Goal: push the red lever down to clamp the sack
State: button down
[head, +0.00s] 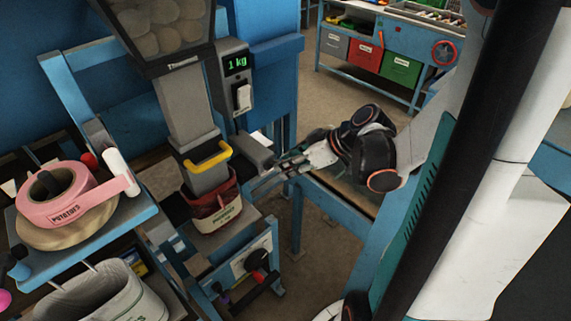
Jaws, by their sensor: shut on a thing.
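The sack (222,216), pale with a dark red upper part and green print, hangs around the lower end of the grey spout (188,112). A yellow handle (206,158) crosses the spout just above the sack. My gripper (262,186) reaches in from the right, its fingers close beside the sack's upper right edge. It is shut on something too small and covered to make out. I cannot make out a red lever; it may be hidden at the fingers. Whether the fingers touch the sack is unclear.
A hopper of potatoes (158,28) is above. Pink potato tape (68,195) lies on the left shelf. A blue rail (338,198) runs below my arm. Coloured bins stand at the back right.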

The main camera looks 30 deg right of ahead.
jog(key=shift+s+f+b, duration=0.4)
jog(key=shift+f+b, duration=0.2)
jog(key=shift+f, duration=0.15)
jog(key=shift+s+f+b, duration=0.4)
jog(key=shift+f+b, duration=0.2)
jog(key=shift+f, duration=0.15)
jog(key=c, duration=1.2)
grip_release()
jog(key=shift+d, duration=0.1)
jog(key=shift+w+r, duration=0.1)
jog(key=shift+r, duration=0.05)
